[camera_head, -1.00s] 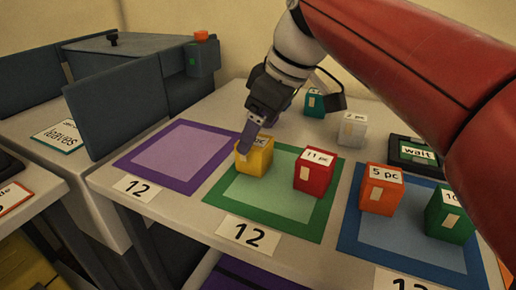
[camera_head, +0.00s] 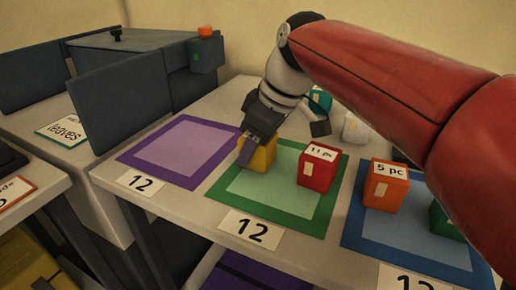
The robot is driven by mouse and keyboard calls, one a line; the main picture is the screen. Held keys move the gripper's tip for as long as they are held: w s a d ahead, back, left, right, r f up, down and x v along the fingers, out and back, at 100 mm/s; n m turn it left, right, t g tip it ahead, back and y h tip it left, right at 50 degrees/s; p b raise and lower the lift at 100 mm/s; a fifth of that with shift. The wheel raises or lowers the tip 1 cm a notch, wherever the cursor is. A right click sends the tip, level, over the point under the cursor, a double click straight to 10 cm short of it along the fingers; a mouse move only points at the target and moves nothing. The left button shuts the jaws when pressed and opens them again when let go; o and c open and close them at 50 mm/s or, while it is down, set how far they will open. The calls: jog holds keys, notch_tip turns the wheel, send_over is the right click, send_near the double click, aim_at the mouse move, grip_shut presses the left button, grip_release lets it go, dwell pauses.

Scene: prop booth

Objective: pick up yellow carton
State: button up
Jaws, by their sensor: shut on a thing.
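The yellow carton (camera_head: 264,156) stands at the back left of the green-bordered mat (camera_head: 229,181). My gripper (camera_head: 253,147) reaches down over it from behind and is shut on it. A finger covers its left side, and the gripper hides most of its top and label. The carton appears to be at mat level; I cannot tell whether it touches the mat.
A red carton (camera_head: 319,170) marked 11 pc stands close to the right on the same mat. An orange carton (camera_head: 384,188) and a green carton (camera_head: 446,222) stand on the blue mat (camera_head: 361,240). The purple mat (camera_head: 201,144) is empty. A white carton (camera_head: 354,128) and a teal carton (camera_head: 320,100) stand behind.

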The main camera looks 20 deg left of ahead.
jog(key=shift+c, duration=1.1)
notch_tip(320, 180, up, 20)
jog(key=p, duration=0.2)
